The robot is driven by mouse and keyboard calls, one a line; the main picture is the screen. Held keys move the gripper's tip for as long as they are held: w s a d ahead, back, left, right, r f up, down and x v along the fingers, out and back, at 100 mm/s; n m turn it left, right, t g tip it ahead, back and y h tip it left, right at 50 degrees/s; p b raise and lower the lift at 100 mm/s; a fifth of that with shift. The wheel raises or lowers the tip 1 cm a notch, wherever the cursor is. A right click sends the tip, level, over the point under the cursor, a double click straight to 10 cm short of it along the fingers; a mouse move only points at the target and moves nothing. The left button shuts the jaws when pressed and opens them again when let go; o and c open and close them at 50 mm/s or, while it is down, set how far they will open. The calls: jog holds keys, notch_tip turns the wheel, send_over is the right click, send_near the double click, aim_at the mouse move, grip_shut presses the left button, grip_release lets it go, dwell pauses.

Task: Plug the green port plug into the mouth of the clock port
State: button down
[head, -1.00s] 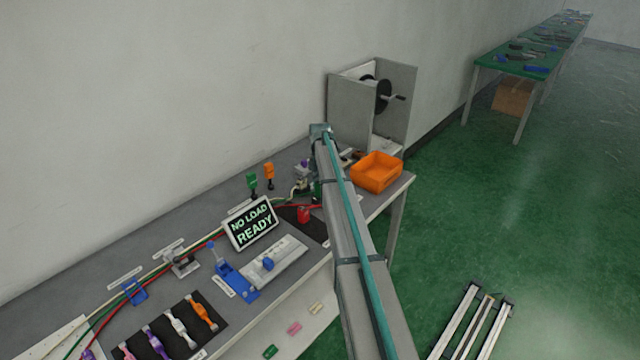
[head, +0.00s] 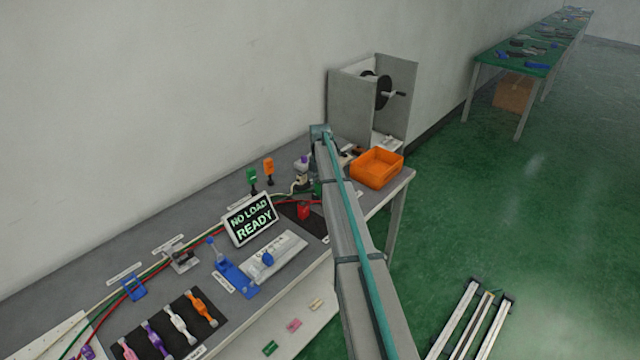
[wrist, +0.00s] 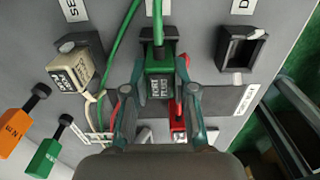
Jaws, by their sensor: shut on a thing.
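The green port plug (wrist: 160,84) is between the two fingers of my gripper (wrist: 162,76) in the wrist view, with printed text on its face. Its far end is up against a dark port (wrist: 148,36) in the middle of the panel. I cannot tell how deep it sits in the mouth. The label above this port is too cut off to read, so I cannot confirm it is the clock port. In the head view my arm hides most of the gripper and the plug.
An empty black port (wrist: 240,48) is at right; a beige plug (wrist: 74,72) is at left. A red block (wrist: 179,122), orange plug (wrist: 18,122) and green-tagged plug (wrist: 45,157) are close by. A green cable (wrist: 112,50) crosses. An orange bin (head: 377,168) stands at the table's right end.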

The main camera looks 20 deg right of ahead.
jog(key=shift+f, duration=0.6)
jog(key=c, duration=0.9)
grip_release()
jog(key=shift+o, duration=0.2)
notch_tip(320, 180, up, 12)
